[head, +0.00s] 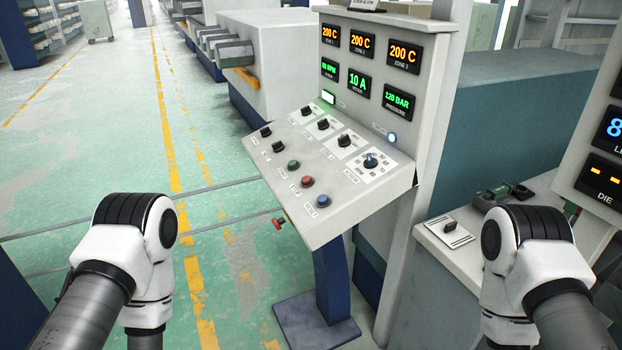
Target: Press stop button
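The control console (335,205) stands in the middle of the head view with a sloped panel. A red button (307,181) sits near the panel's front edge, between a green button (293,164) and a blue button (323,200). The small labels are too small to read, so I cannot tell which one says stop. Another red knob (278,222) sticks out below the panel's left edge. My arms show at the lower left and lower right, apart from the panel. Neither gripper can be made out.
Several black knobs (323,124) sit farther up the panel, below lit displays (360,82). A second console (470,235) with a small knob is at the right, behind my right arm. A grey post (420,190) stands between them. Green floor (110,140) is open at the left.

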